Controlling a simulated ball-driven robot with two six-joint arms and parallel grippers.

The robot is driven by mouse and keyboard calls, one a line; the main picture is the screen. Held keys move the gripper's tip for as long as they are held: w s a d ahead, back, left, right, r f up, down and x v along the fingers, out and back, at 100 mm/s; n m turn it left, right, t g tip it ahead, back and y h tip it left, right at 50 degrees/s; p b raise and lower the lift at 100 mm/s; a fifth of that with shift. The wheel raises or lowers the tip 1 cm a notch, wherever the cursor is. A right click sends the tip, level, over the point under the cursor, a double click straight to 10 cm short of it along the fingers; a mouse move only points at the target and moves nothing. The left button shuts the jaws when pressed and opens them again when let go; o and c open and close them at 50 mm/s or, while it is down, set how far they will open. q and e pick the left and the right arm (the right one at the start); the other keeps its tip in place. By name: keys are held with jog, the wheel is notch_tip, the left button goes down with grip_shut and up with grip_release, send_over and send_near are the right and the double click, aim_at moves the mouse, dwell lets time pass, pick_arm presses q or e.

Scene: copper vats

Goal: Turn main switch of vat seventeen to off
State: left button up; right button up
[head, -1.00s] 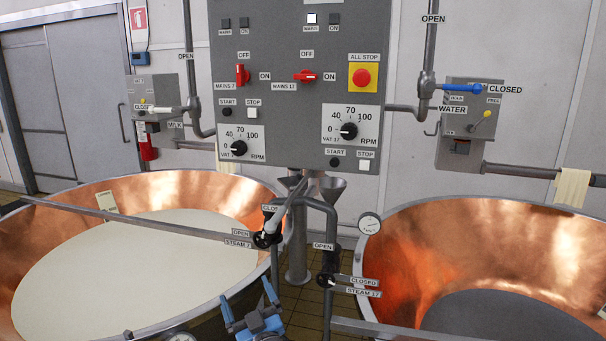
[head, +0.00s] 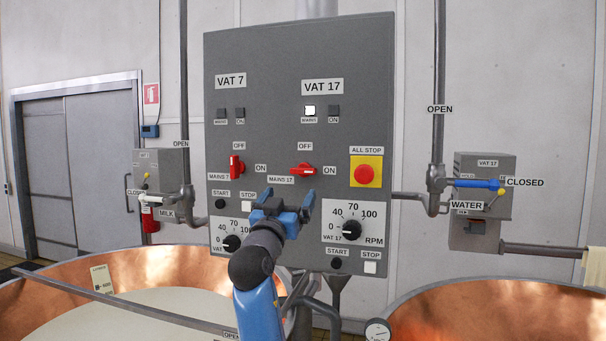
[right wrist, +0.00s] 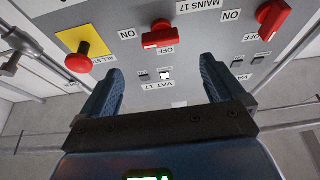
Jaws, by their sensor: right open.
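The vat 17 main switch (head: 303,170) is a red rotary handle on the grey panel (head: 340,60), lying level toward the ON label with OFF above it. It also shows in the right wrist view (right wrist: 160,36), upside down. The small MAINS lamp (head: 309,111) under the VAT 17 label is bright white. My right gripper (head: 287,204) is open and empty, in front of the panel and slightly below and left of the switch in the head view. In the right wrist view the switch lies beyond the spread fingers, apart from them. My left gripper is out of view.
The red vat 7 switch (head: 236,167) stands upright toward OFF, to the left. The ALL STOP button (head: 365,174) is close on the right. Speed knobs (head: 351,229) and start and stop buttons sit below. Copper vats (head: 480,305) and pipes flank the panel.

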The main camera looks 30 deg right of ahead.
aim_at(302, 173)
jog(key=p+x, duration=0.3)
jog(key=x, duration=0.5)
jog(key=shift+w+d+r+p, duration=0.2)
jog(key=shift+d+r+p, duration=0.05)
jog(key=shift+p, duration=0.15)
jog(key=shift+w+d+r+p, duration=0.3)
jog(key=shift+w+d, duration=0.05)
jog(key=shift+w, duration=0.05)
jog(key=shift+d, duration=0.1)
jog(key=shift+w+d+f, duration=0.1)
jog(key=shift+w, duration=0.05)
jog(key=shift+c, duration=0.2)
jog(key=c, duration=1)
